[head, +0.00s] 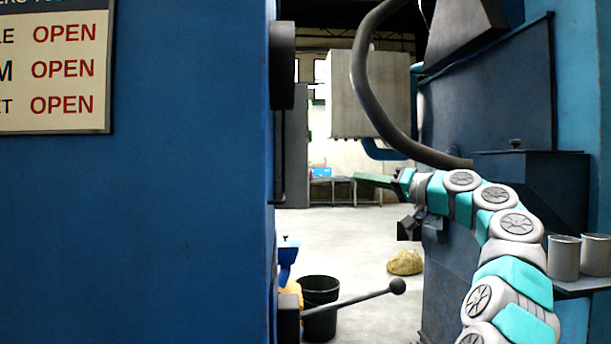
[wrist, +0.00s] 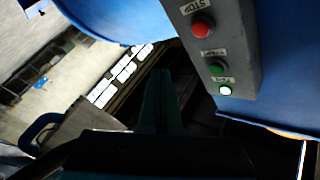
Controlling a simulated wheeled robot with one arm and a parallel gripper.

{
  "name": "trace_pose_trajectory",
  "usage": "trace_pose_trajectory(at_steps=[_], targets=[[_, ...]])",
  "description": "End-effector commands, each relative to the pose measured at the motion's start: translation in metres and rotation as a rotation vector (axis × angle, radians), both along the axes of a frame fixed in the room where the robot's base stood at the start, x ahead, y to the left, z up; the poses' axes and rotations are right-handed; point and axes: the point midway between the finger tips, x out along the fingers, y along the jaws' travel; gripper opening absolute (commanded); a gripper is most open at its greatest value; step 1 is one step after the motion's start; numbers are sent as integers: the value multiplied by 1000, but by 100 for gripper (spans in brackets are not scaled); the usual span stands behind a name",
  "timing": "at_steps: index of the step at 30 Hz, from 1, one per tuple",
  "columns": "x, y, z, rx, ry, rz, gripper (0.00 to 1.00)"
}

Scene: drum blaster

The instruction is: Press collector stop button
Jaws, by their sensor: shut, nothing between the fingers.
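In the wrist view a grey control box (wrist: 228,50) is mounted at the upper right against a blue surface. It carries a red button (wrist: 202,27) beside a label that appears to read STOP upside down. A green button (wrist: 217,68) and a bright lit green lamp or button (wrist: 225,90) sit below it. My gripper (wrist: 163,75) is shut and empty, with its fingers left of the box and apart from the buttons. In the head view my gripper (head: 398,185) is reached out toward the gap between the blue machines. The control box cannot be made out there.
A large blue cabinet (head: 140,220) fills the left. A lever with a ball end (head: 398,286) juts over a black bucket (head: 319,308). A thick hose (head: 372,95) hangs above my arm. Two grey cups (head: 580,257) stand on a shelf at right. Open floor (head: 350,240) shows between.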

Motion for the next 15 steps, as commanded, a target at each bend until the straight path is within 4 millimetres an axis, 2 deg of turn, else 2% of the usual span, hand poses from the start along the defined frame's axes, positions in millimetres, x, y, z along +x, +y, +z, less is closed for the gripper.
trace_pose_trajectory(at_steps=[4, 15], targets=[[1, -7, 3, -2, -25, -16, 0], [1, -7, 3, -1, -26, -17, 0]])
